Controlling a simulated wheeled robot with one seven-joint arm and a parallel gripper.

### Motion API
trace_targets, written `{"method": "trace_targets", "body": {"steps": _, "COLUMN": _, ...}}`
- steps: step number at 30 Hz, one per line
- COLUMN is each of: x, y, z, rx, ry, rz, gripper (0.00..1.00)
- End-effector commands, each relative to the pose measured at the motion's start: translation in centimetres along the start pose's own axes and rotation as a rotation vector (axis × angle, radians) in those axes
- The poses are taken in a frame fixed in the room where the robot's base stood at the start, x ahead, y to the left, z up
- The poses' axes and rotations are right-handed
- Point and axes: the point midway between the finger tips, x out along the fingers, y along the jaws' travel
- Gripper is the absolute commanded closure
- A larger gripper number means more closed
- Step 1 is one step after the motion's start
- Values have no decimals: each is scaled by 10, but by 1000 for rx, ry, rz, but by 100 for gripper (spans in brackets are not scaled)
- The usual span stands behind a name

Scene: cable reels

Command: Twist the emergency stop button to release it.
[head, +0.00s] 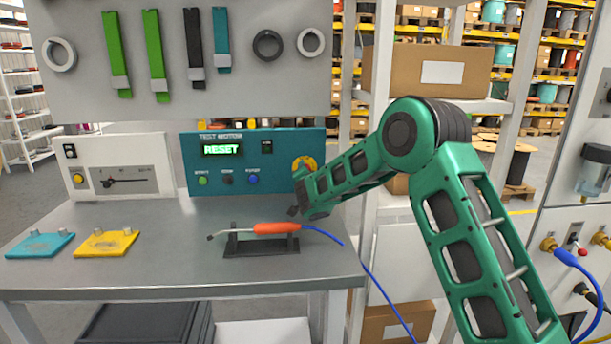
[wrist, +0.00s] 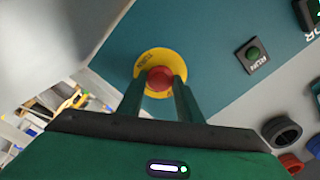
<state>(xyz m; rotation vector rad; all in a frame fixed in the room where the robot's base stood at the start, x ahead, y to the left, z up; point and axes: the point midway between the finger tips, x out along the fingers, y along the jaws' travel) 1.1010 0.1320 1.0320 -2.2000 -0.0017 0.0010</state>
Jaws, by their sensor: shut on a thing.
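The emergency stop button (wrist: 160,78) is a round red knob on a yellow disc. It is set in the teal test motor panel (head: 228,159), whose screen reads RESET in green. In the wrist view, the two fingers of my gripper (wrist: 161,88) reach the knob, one on each side, and are shut on it. In the head view, part of the yellow disc (head: 304,163) shows above the end of my arm.
A soldering iron (head: 277,228) with an orange handle lies on a black stand in front of the panel. Blue (head: 40,246) and yellow (head: 107,243) plates lie on the bench at left. A green button (wrist: 252,53) is near the knob. A shelf with a cardboard box (head: 428,80) stands at right.

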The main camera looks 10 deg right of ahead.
Motion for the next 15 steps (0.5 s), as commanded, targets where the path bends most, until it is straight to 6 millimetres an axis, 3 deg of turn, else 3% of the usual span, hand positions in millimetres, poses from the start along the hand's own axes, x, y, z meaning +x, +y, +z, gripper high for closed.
{"method": "trace_targets", "body": {"steps": 8, "x": 1, "y": 3, "z": -3, "rx": -4, "ry": 4, "rz": 5, "gripper": 90}}
{"method": "trace_targets", "body": {"steps": 9, "x": 1, "y": 3, "z": -3, "rx": -4, "ry": 4, "rz": 5, "gripper": 58}}
{"method": "trace_targets", "body": {"steps": 10, "x": 1, "y": 3, "z": -3, "rx": -4, "ry": 4, "rz": 5, "gripper": 51}}
{"method": "trace_targets", "body": {"steps": 15, "x": 0, "y": 2, "z": -2, "rx": -3, "ry": 2, "rz": 3, "gripper": 48}}
